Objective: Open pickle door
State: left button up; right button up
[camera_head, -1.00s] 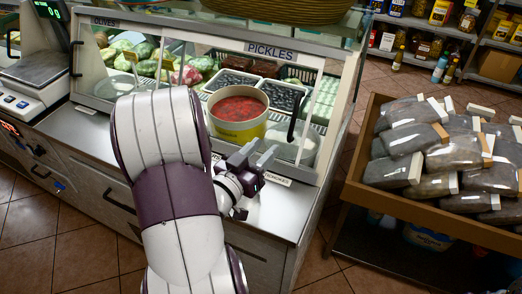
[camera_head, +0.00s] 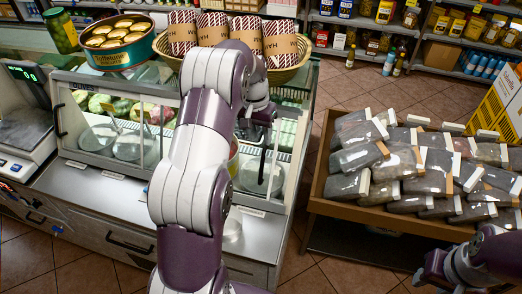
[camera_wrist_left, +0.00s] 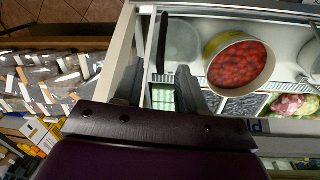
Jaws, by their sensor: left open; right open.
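The pickle door is the right glass front of the counter (camera_head: 283,165), partly hidden behind my left arm in the head view. It looks closed. Its black upright handle (camera_wrist_left: 162,40) shows in the left wrist view. My left gripper (camera_head: 262,108) is at the door's upper part. In the left wrist view its fingers (camera_wrist_left: 160,78) are apart, with the handle's near end between or just beyond the tips. I cannot tell if they touch. My right gripper (camera_head: 432,272) is at the lower right, open and away from the counter.
A basket (camera_head: 290,76) of ham packs and a round tin (camera_head: 118,58) stand on the counter top. A yellow tub of red food (camera_wrist_left: 212,48) is behind the glass. A wooden crate (camera_head: 345,210) of packages stands at the right, with floor between.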

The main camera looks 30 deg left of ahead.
aim_at(262, 160)
pick_arm(q)
jog(key=f+p, duration=0.1)
jog(key=f, duration=0.2)
jog(key=f+p, duration=0.1)
jog(key=f, duration=0.3)
jog(key=f+p, duration=0.1)
jog(key=f, duration=0.3)
jog(key=shift+d+f, duration=0.15)
jog(key=shift+d, duration=0.25)
jog(key=shift+f, duration=0.65)
grip_shut()
